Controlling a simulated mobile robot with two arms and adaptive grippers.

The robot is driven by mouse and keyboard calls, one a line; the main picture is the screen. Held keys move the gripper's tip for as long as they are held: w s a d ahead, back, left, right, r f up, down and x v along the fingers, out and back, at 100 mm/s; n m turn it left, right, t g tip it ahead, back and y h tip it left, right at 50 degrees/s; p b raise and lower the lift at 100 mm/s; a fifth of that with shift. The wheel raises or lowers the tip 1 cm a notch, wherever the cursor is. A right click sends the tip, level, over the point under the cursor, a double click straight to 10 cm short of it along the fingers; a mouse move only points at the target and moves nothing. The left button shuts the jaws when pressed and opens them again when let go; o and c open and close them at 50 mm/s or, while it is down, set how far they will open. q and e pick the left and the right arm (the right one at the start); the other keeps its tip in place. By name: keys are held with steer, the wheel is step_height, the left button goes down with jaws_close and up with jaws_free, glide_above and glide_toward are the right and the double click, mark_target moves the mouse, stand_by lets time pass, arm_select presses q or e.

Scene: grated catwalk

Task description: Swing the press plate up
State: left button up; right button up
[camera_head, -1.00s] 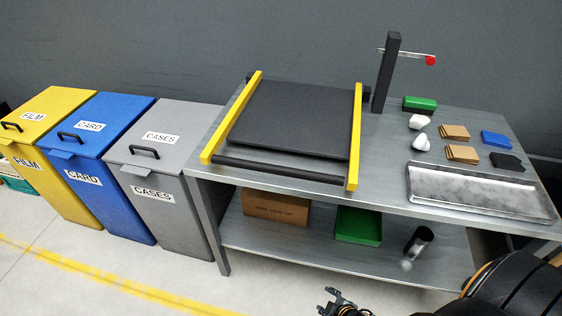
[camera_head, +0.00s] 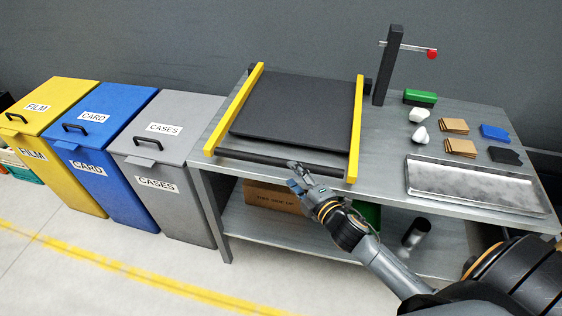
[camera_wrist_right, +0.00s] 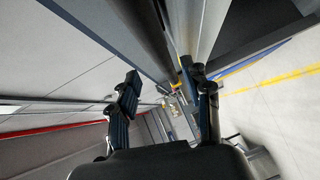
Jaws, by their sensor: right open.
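The press plate (camera_head: 296,108) is a dark flat panel lying down on the metal table, between two yellow side bars (camera_head: 355,130). A dark round bar (camera_head: 270,161) runs along its front edge, joining the front ends of the yellow bars. My right gripper (camera_head: 294,176) is just in front of and below this bar, near its right half. Its fingers are apart and empty, and I cannot tell if they touch the bar. In the right wrist view my two fingers (camera_wrist_right: 162,88) stand wide apart with a dark bar-like shape beyond them. My left gripper is not in view.
A post (camera_head: 388,65) with a red-tipped rod stands right of the press. A metal tray (camera_head: 478,185), brown pads (camera_head: 455,126) and white lumps (camera_head: 420,135) lie on the table's right. Yellow, blue and grey bins (camera_head: 165,150) stand left.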

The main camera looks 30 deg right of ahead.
mark_target(284, 166)
steer(key=w, duration=0.4)
steer(key=w+f, duration=0.1)
steer(key=w, duration=0.2)
steer(key=shift+w+a, duration=0.1)
steer(key=shift+a, duration=0.3)
jaws_close()
